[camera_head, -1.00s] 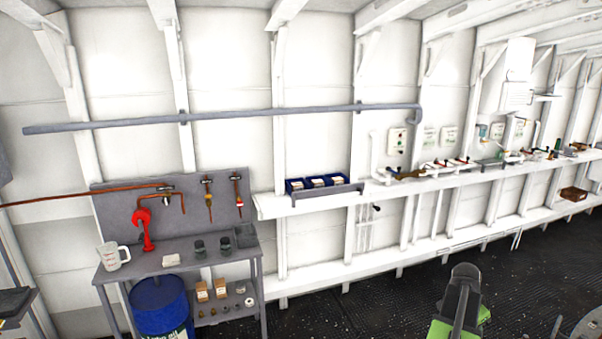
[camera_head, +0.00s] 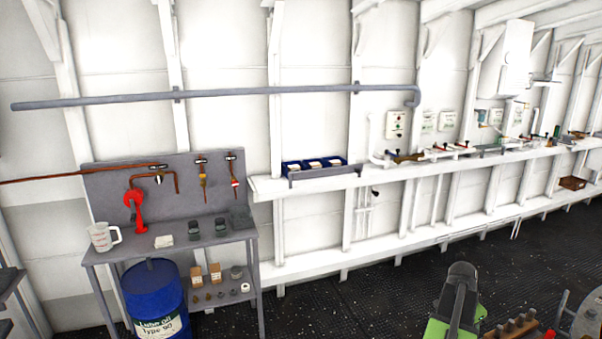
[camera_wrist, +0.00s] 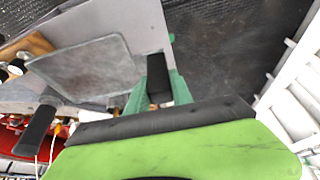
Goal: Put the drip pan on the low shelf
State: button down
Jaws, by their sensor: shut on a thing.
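The drip pan appears as a flat grey plate with rounded corners and a thin rim (camera_wrist: 88,64) in the upper left of the wrist view. The exact contact is hard to see. In the head view my green and black arm rises at the bottom right, and the grip itself is hidden. A low shelf (camera_head: 225,302) shows under the grey workbench at left, bearing small boxes, a jar and several small parts.
The grey workbench (camera_head: 205,243) holds a measuring jug (camera_head: 103,237), a red hand pump and dark jars. A blue oil drum (camera_head: 156,297) stands under its left part. A wooden rack with pegs (camera_head: 512,327) is at lower right. Dark deck between bench and arm is clear.

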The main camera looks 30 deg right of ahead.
jog(key=shift+r+p, duration=7.15)
jog(key=shift+p, duration=0.05)
notch_tip(320, 180, down, 14)
jog(key=b, duration=1.4)
jog(key=shift+f, duration=0.25)
notch_tip(320, 180, up, 15)
jog(key=p, duration=1.5)
notch_tip(320, 180, down, 15)
jog(key=b, duration=1.5)
jog(key=shift+r, duration=0.2)
